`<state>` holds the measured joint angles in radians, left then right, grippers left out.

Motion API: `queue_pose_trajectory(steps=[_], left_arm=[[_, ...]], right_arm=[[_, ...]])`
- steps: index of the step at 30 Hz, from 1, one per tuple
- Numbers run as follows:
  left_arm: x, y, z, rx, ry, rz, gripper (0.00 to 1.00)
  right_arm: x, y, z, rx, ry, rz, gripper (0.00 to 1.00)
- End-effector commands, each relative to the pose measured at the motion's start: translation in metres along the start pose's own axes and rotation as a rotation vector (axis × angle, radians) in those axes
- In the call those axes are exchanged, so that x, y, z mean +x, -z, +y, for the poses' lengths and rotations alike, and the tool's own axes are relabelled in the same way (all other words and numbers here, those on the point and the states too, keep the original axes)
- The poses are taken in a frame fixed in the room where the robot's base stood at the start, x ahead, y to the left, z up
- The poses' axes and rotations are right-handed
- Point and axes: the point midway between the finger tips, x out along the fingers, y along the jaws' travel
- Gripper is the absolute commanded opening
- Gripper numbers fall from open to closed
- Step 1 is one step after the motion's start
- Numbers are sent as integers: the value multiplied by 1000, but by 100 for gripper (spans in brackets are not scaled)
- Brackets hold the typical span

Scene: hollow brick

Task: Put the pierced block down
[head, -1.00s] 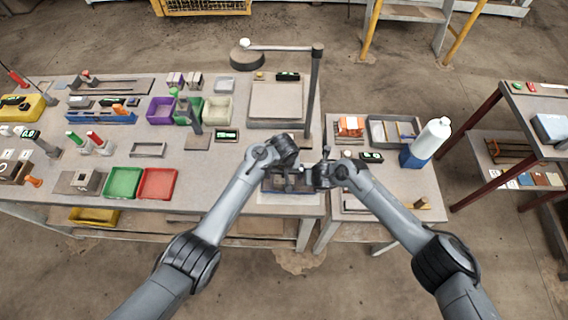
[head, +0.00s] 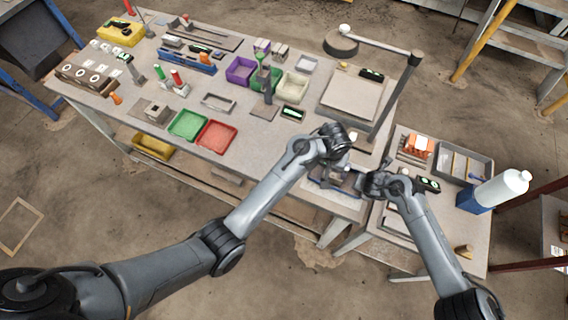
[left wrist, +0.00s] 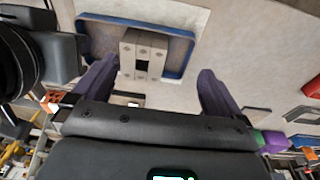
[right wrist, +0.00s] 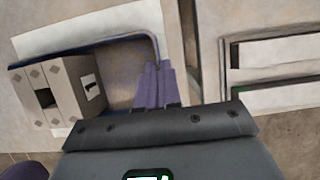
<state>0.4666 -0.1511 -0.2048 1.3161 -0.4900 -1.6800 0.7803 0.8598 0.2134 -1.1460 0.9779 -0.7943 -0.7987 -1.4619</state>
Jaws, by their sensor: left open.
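The pierced block (left wrist: 143,55), grey with a dark square opening, sits in a shallow blue tray (left wrist: 184,47) in the left wrist view. The right wrist view also shows the block (right wrist: 72,90) at left, with diamond marks on its faces. My left gripper (left wrist: 158,85) is open, its purple fingers wide apart and the block beyond them, nearer the left finger. My right gripper (right wrist: 153,72) has its purple fingers together, empty, at the tray's right end, apart from the block. In the head view, my arms mostly hide block and tray.
Red (head: 216,137) and green (head: 187,125) trays lie left on the bench. A grey post (head: 397,95) stands behind my grippers.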

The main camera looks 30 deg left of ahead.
Motion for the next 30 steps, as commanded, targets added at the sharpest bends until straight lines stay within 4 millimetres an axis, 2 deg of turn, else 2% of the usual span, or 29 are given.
queue_pose_trajectory(steps=[1, 6, 11, 15, 21, 25, 30], left_arm=[[9, -15, -11, -2, -6, 0, 100], [24, -68, -51, 14, -22, 27, 100], [22, -125, -90, 46, -22, 62, 100], [7, -174, -119, 86, -14, 96, 100], [-25, -229, -147, 151, 2, 136, 100], [-44, -252, -158, 184, 9, 156, 100], [-61, -268, -165, 212, 13, 172, 100]], right_arm=[[-1, -1, 0, 1, -1, -2, 0], [-1, -2, 0, 2, -1, -2, 0], [-1, -1, 0, 1, -1, -2, 0], [-1, -1, 0, 1, -1, -2, 0], [-1, -1, 1, 1, -1, -2, 0], [-1, -1, 1, 0, -1, -2, 0], [-1, -1, 1, 0, -2, -2, 0]])
